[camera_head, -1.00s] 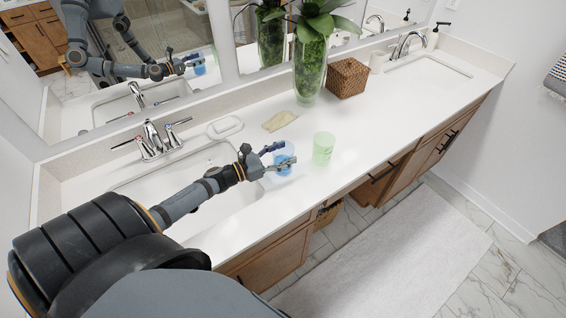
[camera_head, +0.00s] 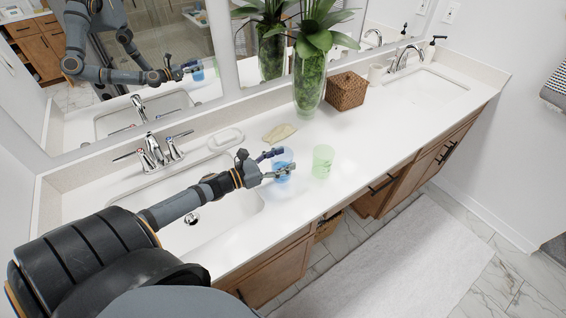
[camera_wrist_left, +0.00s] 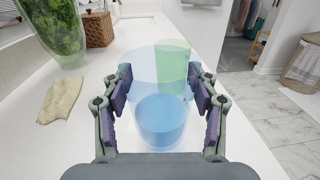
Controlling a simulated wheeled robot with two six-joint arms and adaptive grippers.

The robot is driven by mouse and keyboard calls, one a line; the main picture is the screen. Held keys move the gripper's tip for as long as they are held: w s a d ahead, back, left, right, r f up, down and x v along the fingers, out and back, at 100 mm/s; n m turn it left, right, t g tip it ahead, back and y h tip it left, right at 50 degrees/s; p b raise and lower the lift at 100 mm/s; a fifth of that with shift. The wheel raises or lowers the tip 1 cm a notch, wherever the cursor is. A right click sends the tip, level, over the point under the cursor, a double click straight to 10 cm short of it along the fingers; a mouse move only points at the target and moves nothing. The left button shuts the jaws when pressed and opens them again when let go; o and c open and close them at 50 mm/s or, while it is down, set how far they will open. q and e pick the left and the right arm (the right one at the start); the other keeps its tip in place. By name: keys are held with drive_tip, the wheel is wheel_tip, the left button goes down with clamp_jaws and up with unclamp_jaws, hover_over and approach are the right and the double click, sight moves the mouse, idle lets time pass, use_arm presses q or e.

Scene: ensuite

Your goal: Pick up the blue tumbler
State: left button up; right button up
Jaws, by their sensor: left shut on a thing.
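The blue tumbler (camera_head: 283,166) is clear with a blue lower part and stands upright at the counter, near its front. In the left wrist view the blue tumbler (camera_wrist_left: 161,118) sits between the two fingers. My left gripper (camera_head: 275,165) is shut on it, with the finger pads (camera_wrist_left: 160,88) against its two sides. In the head view the fingers hide part of the tumbler. I cannot tell whether its base touches the counter. My right gripper is not in view.
A green tumbler (camera_head: 323,161) stands just beyond the blue one. A beige cloth (camera_head: 279,133), a soap dish (camera_head: 226,140), a plant vase (camera_head: 309,85) and a wicker basket (camera_head: 346,91) are behind. The sink (camera_head: 222,208) lies under my arm. The counter's right middle is clear.

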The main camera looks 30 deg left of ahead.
use_arm(q)
drive_tip(key=s+r+p, duration=0.9)
drive_tip(key=s+p, duration=0.4)
drive_tip(key=shift+s+d+r, duration=0.15)
drive_tip(key=shift+d+r, duration=0.05)
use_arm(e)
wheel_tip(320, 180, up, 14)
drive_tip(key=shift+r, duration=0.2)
use_arm(q)
drive_tip(key=shift+f, duration=0.1)
drive_tip(key=w+d+f+n+t+y+b, duration=0.2)
drive_tip(key=w+d+f+n+y+b, duration=0.3)
drive_tip(key=w+d+f+y+b, duration=0.3)
drive_tip(key=w+d+f+b, duration=0.1)
drive_tip(key=w+d+b, duration=0.1)
drive_tip(key=d+b, duration=0.1)
drive_tip(key=shift+w+d+n, duration=0.25)
drive_tip(key=shift+d+n, duration=0.05)
drive_tip(key=shift+d, duration=0.55)
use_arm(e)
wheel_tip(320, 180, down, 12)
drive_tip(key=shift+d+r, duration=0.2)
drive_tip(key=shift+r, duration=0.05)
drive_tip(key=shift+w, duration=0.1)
